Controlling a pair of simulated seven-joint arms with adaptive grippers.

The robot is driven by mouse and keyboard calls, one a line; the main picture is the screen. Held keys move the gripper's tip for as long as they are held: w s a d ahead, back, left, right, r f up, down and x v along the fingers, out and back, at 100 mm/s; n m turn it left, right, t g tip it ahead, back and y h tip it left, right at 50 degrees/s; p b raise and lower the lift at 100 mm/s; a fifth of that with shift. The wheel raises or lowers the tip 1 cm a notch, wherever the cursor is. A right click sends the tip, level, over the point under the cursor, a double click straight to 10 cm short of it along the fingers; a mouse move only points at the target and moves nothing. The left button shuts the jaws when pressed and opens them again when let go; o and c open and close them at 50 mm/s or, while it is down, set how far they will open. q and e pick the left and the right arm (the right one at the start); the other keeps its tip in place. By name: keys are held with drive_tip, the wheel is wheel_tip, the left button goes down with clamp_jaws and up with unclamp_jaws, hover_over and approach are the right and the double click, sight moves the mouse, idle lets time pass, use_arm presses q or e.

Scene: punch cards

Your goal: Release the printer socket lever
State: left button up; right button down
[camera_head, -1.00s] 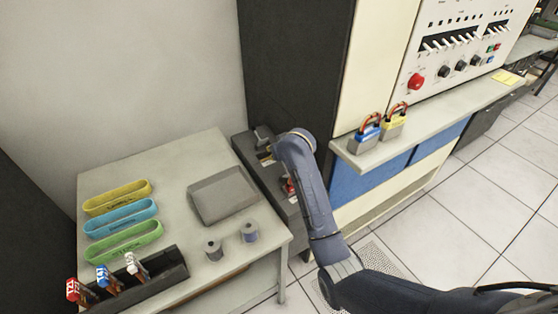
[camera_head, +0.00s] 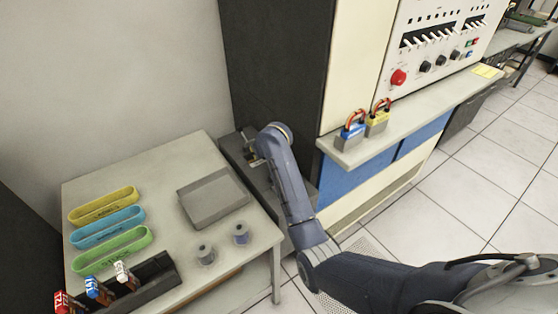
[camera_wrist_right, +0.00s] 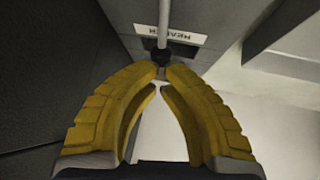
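In the right wrist view, my right gripper (camera_wrist_right: 160,74) has its yellow fingertips almost together, with a narrow gap between them. The tips are right at a lever (camera_wrist_right: 163,22), a thin pale rod with a black knob (camera_wrist_right: 163,54) at its end. I cannot tell whether the tips touch or pinch the knob. In the head view, my right arm reaches over a dark grey unit (camera_head: 232,150) beside the table and hides most of that gripper. My left gripper is not in view.
The table (camera_head: 150,165) bears yellow, blue and green trays, a grey flat box (camera_head: 212,198), two small spools and a dark rack (camera_head: 150,285). A cabinet shelf with two padlocks (camera_head: 350,132) stands right of my arm. A dark tall cabinet rises behind.

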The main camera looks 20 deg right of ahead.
drive_tip(key=shift+s+a, duration=0.1)
drive_tip(key=shift+s, duration=0.05)
drive_tip(key=v, duration=0.7)
drive_tip(key=shift+r, duration=0.2)
idle(0.6)
